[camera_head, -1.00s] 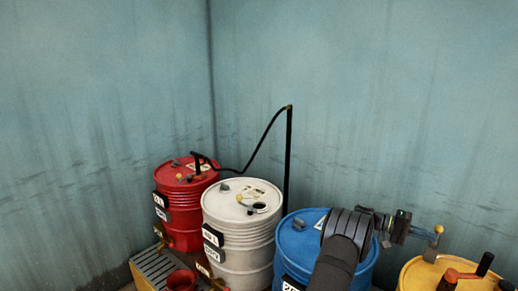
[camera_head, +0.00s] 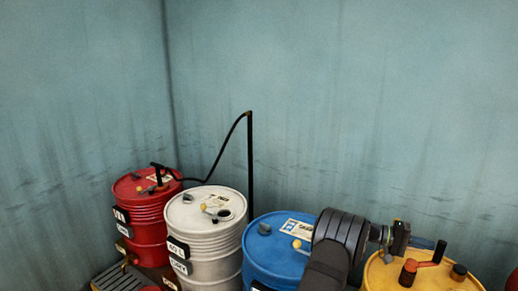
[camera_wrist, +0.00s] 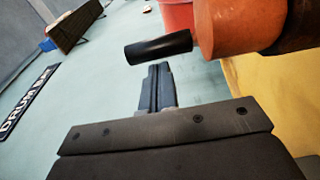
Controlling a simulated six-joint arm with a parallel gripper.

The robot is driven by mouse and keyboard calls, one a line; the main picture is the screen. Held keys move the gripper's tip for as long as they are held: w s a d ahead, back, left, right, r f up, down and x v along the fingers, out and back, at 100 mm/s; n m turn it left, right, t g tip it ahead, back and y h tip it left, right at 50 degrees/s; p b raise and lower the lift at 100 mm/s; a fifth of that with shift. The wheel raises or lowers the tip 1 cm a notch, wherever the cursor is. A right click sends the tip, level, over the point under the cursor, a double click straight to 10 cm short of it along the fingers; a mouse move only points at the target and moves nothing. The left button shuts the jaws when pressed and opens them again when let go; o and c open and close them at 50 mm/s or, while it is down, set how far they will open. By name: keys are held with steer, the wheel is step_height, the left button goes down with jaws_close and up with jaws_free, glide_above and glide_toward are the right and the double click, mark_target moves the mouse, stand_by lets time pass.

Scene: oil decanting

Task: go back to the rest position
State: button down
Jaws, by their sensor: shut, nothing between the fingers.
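My gripper (camera_head: 424,243) is at the right in the head view, above the yellow drum (camera_head: 378,277). In the wrist view my gripper (camera_wrist: 156,72) shows its two fingers together, with nothing between them. A black handle grip (camera_wrist: 158,47) lies just beyond the fingertips in that picture, beside an orange cylinder (camera_wrist: 238,28). I cannot tell whether the fingers touch the grip. In the head view the black grip (camera_head: 439,252) is on an orange crank (camera_head: 409,272) on top of the yellow drum.
A blue drum (camera_head: 259,258), a white drum (camera_head: 205,236) and a red drum (camera_head: 149,225) stand to the left. A black hose on an upright pole (camera_head: 250,160) rises behind them. My arm passes in front of the blue drum.

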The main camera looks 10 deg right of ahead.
stand_by(0.4)
steer(key=w+a, duration=0.7)
steer(key=w, duration=0.3)
steer(key=s+d, duration=0.7)
steer(key=s, duration=0.3)
steer(key=shift+w+a+n+t+h, duration=0.65)
steer(key=shift+n+t, duration=0.7)
steer(key=shift+t, duration=0.65)
steer(key=shift+w+a+n+t+h, duration=0.6)
steer(key=shift+n+t, duration=0.8)
steer(key=shift+t, duration=0.6)
steer(key=shift+w+a+n+t+h, duration=0.6)
steer(key=shift+n+t, duration=0.75)
steer(key=shift+t, duration=0.65)
